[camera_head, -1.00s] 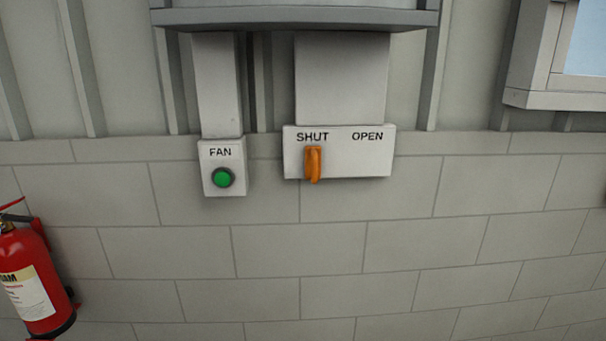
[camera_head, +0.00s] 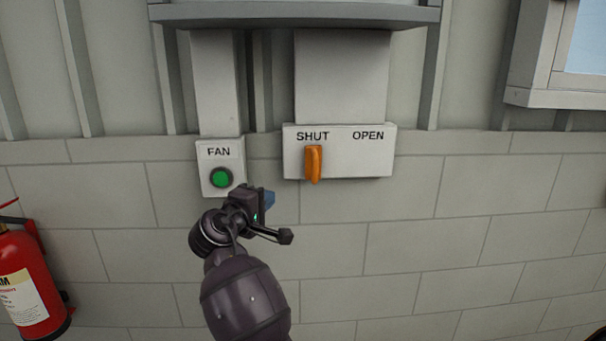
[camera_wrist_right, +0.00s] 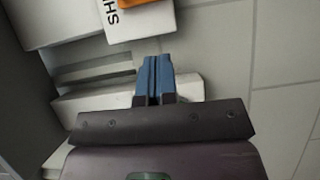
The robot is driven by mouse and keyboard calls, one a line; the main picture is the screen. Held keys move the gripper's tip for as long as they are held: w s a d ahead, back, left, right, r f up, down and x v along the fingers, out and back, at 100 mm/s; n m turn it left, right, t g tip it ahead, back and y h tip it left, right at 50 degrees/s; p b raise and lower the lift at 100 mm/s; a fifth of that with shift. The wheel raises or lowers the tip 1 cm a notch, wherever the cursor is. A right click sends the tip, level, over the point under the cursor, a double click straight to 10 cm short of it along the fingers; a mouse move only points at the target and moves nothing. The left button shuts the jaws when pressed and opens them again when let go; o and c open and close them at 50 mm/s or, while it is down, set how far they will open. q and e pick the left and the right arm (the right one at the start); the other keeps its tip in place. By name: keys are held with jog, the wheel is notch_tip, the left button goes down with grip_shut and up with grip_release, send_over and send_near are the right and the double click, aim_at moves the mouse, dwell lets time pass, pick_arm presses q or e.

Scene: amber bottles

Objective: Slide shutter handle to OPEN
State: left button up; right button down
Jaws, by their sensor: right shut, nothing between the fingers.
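The orange shutter handle (camera_head: 314,164) hangs under the word SHUT at the left end of a white panel (camera_head: 355,162). The word OPEN is at the panel's right end, with bare panel below it. My right gripper (camera_head: 269,199) is in front of the wall, below and left of the handle and apart from it in the picture. Its blue fingers (camera_wrist_right: 154,78) are together and empty in the right wrist view. There the handle (camera_wrist_right: 126,4) shows only as an orange edge at the top, beside the SHUT lettering. My left gripper is not in view.
A white FAN box with a green button (camera_head: 221,178) is left of the panel, close to my right gripper in the picture. A grey ledge (camera_head: 295,14) juts out above. A red fire extinguisher (camera_head: 30,275) is at the lower left. The wall below the panel is clear.

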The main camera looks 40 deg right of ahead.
jog(key=shift+a+r+g+h, duration=0.15)
jog(key=shift+r+g, duration=0.05)
jog(key=shift+r, duration=0.5)
jog(key=shift+a+r+g+h, duration=0.1)
jog(key=shift+r+g+h, duration=0.1)
jog(key=shift+r, duration=0.45)
jog(key=shift+d, duration=0.1)
send_near(305, 171)
notch_tip(305, 171, up, 3)
jog(key=d, duration=0.3)
jog(key=s+d, duration=0.1)
jog(key=d, duration=0.1)
jog(key=shift+f, duration=0.25)
jog(key=shift+d, duration=0.1)
